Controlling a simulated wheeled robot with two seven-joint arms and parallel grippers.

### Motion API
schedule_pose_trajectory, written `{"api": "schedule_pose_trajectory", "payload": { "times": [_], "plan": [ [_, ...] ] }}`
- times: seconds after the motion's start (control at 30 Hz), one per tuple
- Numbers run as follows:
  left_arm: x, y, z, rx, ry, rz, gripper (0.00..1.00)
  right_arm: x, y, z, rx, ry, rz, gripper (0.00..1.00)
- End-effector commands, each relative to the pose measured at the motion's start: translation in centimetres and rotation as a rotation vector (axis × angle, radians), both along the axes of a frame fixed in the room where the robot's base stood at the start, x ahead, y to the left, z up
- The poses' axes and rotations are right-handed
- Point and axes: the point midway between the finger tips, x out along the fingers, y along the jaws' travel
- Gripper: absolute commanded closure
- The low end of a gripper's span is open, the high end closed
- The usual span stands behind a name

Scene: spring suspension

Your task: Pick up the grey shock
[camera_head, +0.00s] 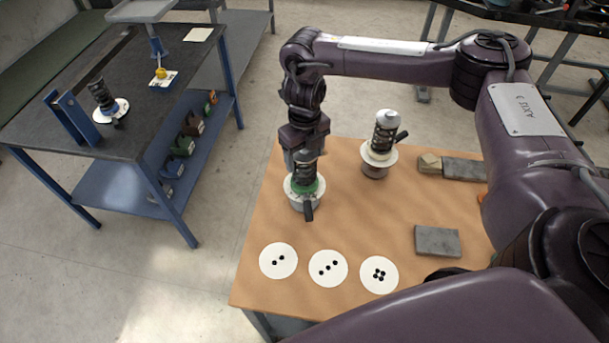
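A shock with a grey cap, dark coil and pale ring (382,138) stands upright on a round base on the wooden table, right of my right gripper. A second shock with a green ring (303,186) stands on a white round base directly below my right gripper (303,155). The fingers are at this shock's top and hide part of it; I cannot tell whether they are closed on it. A third dark shock (102,95) stands on a white base on the dark table at the left. My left gripper is not in view.
Several white discs with black dots (328,268) lie along the wooden table's front. A grey block (437,241) lies right of them. Another grey block (465,169) and a tan piece (430,163) lie at the back right. My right arm arches over the table's right side.

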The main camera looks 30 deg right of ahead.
Motion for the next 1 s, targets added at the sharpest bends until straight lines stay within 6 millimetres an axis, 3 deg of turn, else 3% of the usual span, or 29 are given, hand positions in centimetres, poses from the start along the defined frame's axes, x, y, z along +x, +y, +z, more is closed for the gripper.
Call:
{"api": "schedule_pose_trajectory", "payload": {
  "times": [0.07,0.5,1.0],
  "plan": [
    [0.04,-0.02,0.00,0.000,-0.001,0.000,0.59,0.01,0.01,0.02,0.000,0.000,0.000,0.42],
    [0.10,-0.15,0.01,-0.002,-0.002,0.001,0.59,0.01,-0.01,0.05,0.000,0.000,0.000,1.00],
    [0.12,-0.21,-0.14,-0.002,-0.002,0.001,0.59,0.21,0.08,0.71,0.003,-0.006,0.000,1.00]
  ]
}}
